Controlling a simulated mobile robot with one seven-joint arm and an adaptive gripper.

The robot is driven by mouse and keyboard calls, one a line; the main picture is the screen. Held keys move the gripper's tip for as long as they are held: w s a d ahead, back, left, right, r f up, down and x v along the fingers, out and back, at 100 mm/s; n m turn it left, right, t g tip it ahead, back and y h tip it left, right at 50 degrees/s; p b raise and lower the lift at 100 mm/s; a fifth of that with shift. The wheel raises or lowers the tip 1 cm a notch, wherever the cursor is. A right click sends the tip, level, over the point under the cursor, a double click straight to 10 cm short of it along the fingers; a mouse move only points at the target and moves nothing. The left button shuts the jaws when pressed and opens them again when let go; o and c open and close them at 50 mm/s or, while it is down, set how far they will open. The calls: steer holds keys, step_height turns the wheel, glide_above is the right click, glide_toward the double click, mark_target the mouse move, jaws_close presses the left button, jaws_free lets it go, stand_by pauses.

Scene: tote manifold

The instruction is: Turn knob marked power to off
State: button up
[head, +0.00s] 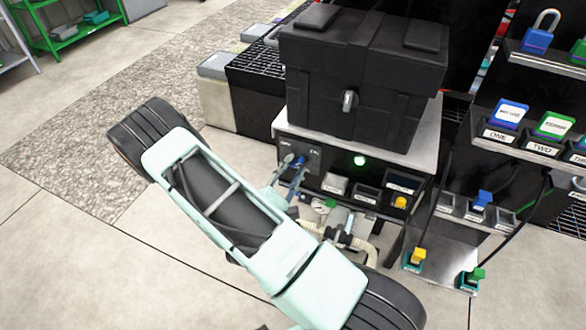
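The control panel (335,168) is on the front of the grey cabinet under a black case. At its left end is a dark plate (313,157) with small white lettering that I cannot read for sure. A small blue part (298,175), perhaps the power knob, shows in front of this plate. My gripper (291,168) is at this left end, with its grey-blue fingers close to the plate. The fingers overlap the blue part, so I cannot tell whether they touch or grip it. The knob's pointing direction is hidden. A round green light (360,160) glows right of the plate.
The black latched case (362,75) stands on the cabinet, above the panel. At right, a black stepped rack (520,150) holds coloured, labelled blocks. Low connectors with yellow (418,256) and green (477,275) tops sit in front. Floor at left is open.

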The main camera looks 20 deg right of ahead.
jaws_close()
steer(key=shift+n, duration=0.4)
steer(key=n+p, duration=0.1)
steer(key=n, duration=0.1)
steer(key=shift+r+n, duration=0.1)
steer(key=shift+n, duration=0.3)
steer(key=n+p, duration=0.1)
steer(key=n, duration=0.2)
steer(key=shift+n+p, duration=0.4)
steer(key=n+p, duration=0.2)
steer(key=n, duration=0.3)
steer(key=n+p, duration=0.1)
steer(key=n, duration=0.4)
steer(key=shift+p, duration=0.3)
steer(key=shift+n, duration=0.4)
